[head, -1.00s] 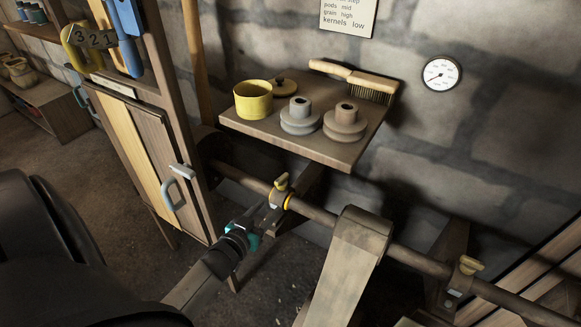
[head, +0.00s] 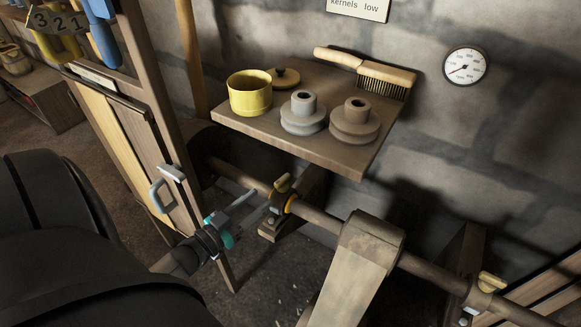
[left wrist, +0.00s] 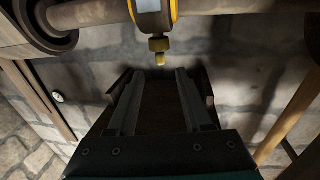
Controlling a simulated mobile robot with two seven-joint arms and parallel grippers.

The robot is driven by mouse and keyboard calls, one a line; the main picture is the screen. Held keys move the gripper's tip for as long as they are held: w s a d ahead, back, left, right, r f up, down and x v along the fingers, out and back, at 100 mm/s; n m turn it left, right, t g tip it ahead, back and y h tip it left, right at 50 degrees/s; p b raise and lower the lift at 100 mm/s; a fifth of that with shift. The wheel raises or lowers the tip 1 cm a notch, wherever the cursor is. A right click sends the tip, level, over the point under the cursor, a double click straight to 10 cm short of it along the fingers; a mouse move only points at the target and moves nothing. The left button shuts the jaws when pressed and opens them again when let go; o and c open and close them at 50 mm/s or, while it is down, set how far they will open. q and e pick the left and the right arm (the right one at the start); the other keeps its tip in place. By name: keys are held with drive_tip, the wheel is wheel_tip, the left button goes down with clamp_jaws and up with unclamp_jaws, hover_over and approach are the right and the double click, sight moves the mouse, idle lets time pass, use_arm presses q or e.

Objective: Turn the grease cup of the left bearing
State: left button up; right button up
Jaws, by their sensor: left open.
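The left bearing (head: 274,206) sits on the shaft, with an orange-yellow ring at its right side. Its yellow grease cup (head: 283,183) stands on top. My left gripper (head: 254,204) is open, just left of the bearing, with its two fingers spread and pointing at it. In the left wrist view a small brass-yellow fitting (left wrist: 159,46), apparently the grease cup, points down from a yellow-ringed collar (left wrist: 152,14). It lies beyond the fingertips of the left gripper (left wrist: 156,72), roughly in line with the gap, which looks empty. My right gripper is not in view.
The shaft (head: 322,218) runs across to another bearing with a yellow cup (head: 490,282). Above, a shelf (head: 290,147) holds a yellow pot, two pulleys and a brush.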

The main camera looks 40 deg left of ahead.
sight(289, 174)
use_arm(q)
drive_tip(key=w+b, duration=0.1)
drive_tip(key=w, duration=0.2)
drive_tip(key=w+b, duration=0.1)
drive_tip(key=w, duration=0.3)
drive_tip(key=w+b, duration=0.1)
drive_tip(key=w, duration=0.3)
drive_tip(key=shift+w+d, duration=0.2)
drive_tip(key=shift+d, duration=0.1)
drive_tip(key=shift+w, duration=0.75)
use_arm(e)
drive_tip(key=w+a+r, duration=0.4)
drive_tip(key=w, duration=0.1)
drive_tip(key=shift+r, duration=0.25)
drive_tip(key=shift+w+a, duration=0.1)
use_arm(q)
clamp_jaws()
